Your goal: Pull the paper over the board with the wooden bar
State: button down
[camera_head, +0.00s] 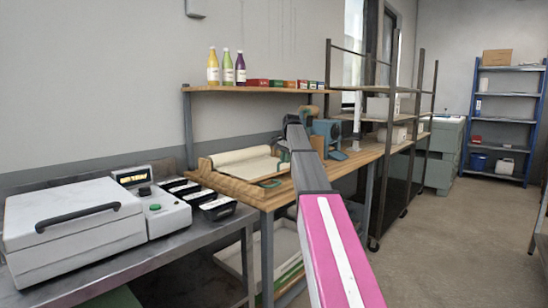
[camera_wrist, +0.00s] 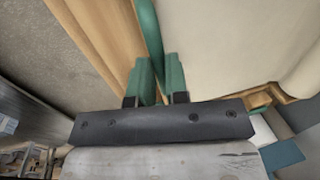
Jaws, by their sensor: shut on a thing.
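The cream paper (camera_head: 240,156) lies on the wooden workbench in the head view, with a rolled edge along its back. It also fills the upper right of the wrist view (camera_wrist: 235,40). My gripper (camera_wrist: 157,75) has two green fingers close together at the paper's edge, shut on what I take to be the wooden bar; the held part is mostly hidden. A dark green strip (camera_wrist: 149,30) runs along the paper's edge up to the fingers. I cannot make out the board under the paper.
A white lidded machine (camera_head: 75,225) and several black trays (camera_head: 215,206) stand on the metal table at left. A blue device (camera_head: 326,132) stands on the bench behind my arm. A shelf (camera_head: 255,89) with bottles and small boxes hangs above. The floor at right is clear.

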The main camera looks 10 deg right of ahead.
jog(key=shift+s+d, duration=0.6)
jog(key=shift+s, duration=0.25)
jog(key=shift+s+d, duration=0.6)
jog(key=shift+s, duration=0.2)
jog(key=c, duration=1.1)
grip_release()
jog(key=r, duration=0.3)
jog(key=s+d+r, duration=0.1)
jog(key=r, duration=0.6)
jog(key=shift+s+d+r, duration=0.15)
jog(key=shift+s+r, duration=0.15)
jog(key=shift+r, duration=0.05)
